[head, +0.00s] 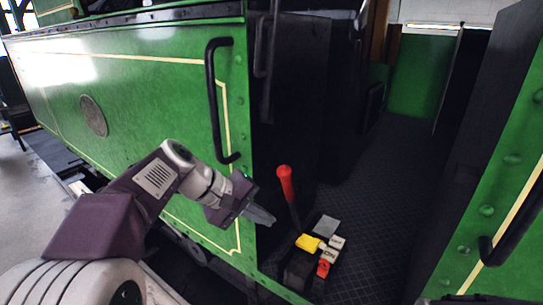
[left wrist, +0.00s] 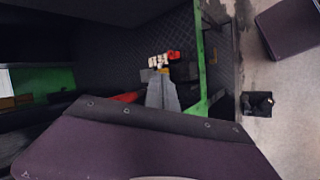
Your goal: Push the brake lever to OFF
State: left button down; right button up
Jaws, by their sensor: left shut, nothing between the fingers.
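The brake lever (head: 287,188) has a red grip on a dark shaft and rises from a base on the tram floor, leaning a little to the left at its top. Beside its foot are a yellow block (head: 308,243), white label blocks (head: 334,247) with dark lettering and a red block (head: 323,268). My left gripper (head: 271,220) is shut and empty, just left of the lever shaft and below the red grip. My right gripper is not in view.
The green tram side panel (head: 140,110) with a black handrail (head: 217,100) stands left of the doorway. Another green panel (head: 500,220) with a handrail bounds the right. The dark patterned cab floor (head: 385,190) is clear behind the lever.

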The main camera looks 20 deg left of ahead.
pick_arm(q)
jog(key=w+a+r+n+t+y+p, duration=0.1)
jog(key=a+r+n+t+p, duration=0.1)
jog(key=a+r, duration=0.5)
notch_tip(320, 180, up, 3)
jog(key=shift+w+a+f+t+p, duration=0.1)
jog(key=shift+w+a+t+p, duration=0.05)
jog(key=shift+a+t+p, duration=0.3)
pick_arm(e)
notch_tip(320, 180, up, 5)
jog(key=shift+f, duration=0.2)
pick_arm(q)
jog(key=shift+d, duration=0.1)
jog(key=p, duration=0.5)
send_near(282, 181)
jog(key=x, duration=0.3)
jog(key=shift+w+d+f, duration=0.25)
jog(key=shift+w+f, duration=0.1)
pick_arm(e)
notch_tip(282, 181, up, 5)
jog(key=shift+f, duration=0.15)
